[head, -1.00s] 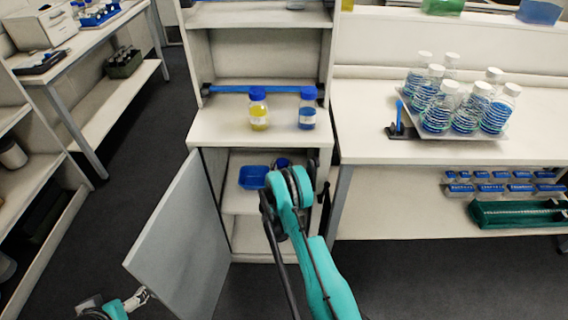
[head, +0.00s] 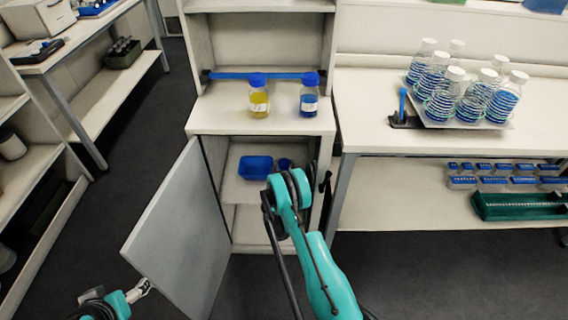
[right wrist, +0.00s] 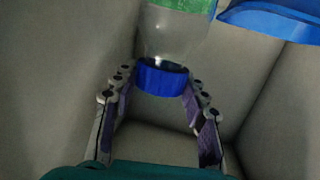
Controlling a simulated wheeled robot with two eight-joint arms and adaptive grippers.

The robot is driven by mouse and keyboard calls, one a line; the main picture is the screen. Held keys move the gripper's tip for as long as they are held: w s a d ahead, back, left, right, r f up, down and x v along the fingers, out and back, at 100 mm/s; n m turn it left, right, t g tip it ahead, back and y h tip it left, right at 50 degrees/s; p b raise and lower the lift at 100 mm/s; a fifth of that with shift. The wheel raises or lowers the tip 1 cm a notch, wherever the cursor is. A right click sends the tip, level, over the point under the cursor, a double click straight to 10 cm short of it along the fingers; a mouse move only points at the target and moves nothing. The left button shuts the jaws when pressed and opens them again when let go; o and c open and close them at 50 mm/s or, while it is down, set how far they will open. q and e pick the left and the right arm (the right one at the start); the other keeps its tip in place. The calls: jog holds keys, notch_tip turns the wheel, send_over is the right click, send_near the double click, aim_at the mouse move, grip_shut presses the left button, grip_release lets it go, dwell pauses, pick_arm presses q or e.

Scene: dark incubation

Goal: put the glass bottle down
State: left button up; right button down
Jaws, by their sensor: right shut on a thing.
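The glass bottle (right wrist: 178,40) shows in the right wrist view with a blue cap (right wrist: 161,77), clear glass and green contents. Its cap end points toward me, and its far end is cut off by the frame. My right gripper (right wrist: 160,84) is shut on the bottle, its fingers on either side at the cap. In the head view my right arm (head: 290,190) reaches toward the open cabinet (head: 240,215) and hides most of the gripper. My left gripper (head: 139,290) is by the lower edge of the cabinet door (head: 180,235); its jaws are too small to read.
A blue tray (head: 255,167) lies on the cabinet's inner shelf; its blue edge also shows in the right wrist view (right wrist: 275,20). Yellow (head: 258,97) and blue (head: 309,97) bottles stand on top. A rack of bottles (head: 465,122) is on the right bench.

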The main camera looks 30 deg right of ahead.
jog(key=c, duration=0.7)
grip_release()
jog(key=shift+c, duration=0.2)
notch_tip(320, 180, up, 10)
